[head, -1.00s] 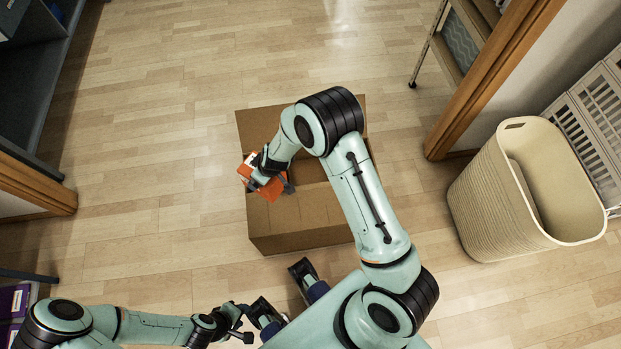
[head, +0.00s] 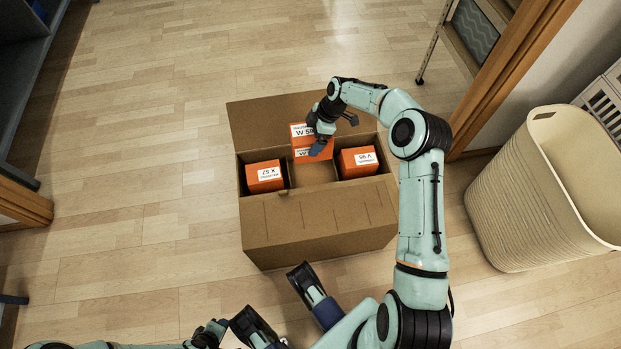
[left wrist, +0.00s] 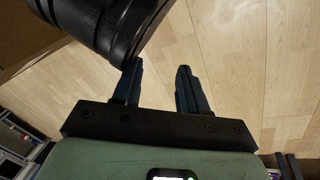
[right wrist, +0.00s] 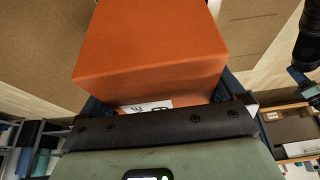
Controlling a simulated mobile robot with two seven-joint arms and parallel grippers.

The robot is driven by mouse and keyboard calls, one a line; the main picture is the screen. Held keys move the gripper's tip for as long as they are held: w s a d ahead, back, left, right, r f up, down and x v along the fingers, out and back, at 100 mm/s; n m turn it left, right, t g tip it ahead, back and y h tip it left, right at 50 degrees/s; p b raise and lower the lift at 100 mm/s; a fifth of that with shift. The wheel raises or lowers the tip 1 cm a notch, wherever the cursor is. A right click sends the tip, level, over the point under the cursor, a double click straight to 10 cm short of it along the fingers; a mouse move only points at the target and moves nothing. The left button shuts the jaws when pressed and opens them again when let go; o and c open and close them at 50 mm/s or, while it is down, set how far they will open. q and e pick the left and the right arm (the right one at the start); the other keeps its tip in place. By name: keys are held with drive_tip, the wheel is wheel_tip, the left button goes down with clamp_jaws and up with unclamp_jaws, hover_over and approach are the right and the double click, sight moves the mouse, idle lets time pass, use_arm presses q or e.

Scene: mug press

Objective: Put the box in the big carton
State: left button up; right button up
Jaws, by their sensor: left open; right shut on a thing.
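The big brown carton (head: 320,228) stands open on the floor in the head view, its back flap raised. My right gripper (head: 322,146) is shut on an orange box (head: 302,131) with a white label, held over the carton's middle section, between two other boxes. I cannot tell whether its lower end is below the rim. The held box (right wrist: 150,50) fills the upper middle of the right wrist view. My left gripper (head: 210,334) is at the bottom edge of the head view, away from the carton; the left wrist view shows its fingers (left wrist: 157,80) apart and empty.
Inside the carton, one orange box (head: 265,177) sits at the left and another orange box (head: 358,161) at the right. A cream basket (head: 520,210) stands to the right, near a wooden door frame (head: 500,90). Floor left of the carton is clear.

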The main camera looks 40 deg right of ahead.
wheel_tip(320, 180, down, 20)
drive_tip(key=b, duration=0.5)
use_arm(q)
drive_tip(key=s+a+f+g, duration=0.1)
drive_tip(key=s+f+g, duration=0.2)
drive_tip(key=s+f, duration=0.3)
drive_tip(key=s, duration=0.4)
drive_tip(key=shift+a+f+n+g, duration=0.2)
drive_tip(key=shift+f+n+g, duration=0.1)
drive_tip(key=shift+f, duration=0.05)
use_arm(e)
drive_tip(key=shift+r, duration=0.15)
drive_tip(key=o, duration=0.9)
drive_tip(key=shift+c, duration=0.2)
use_arm(q)
drive_tip(key=w+r+t+p, duration=0.2)
drive_tip(key=w+r+p, duration=0.1)
drive_tip(key=w, duration=0.3)
drive_tip(key=shift+d+r, duration=0.2)
drive_tip(key=shift+d, duration=0.2)
use_arm(e)
drive_tip(key=v, duration=1.2)
drive_tip(key=shift+d, duration=0.1)
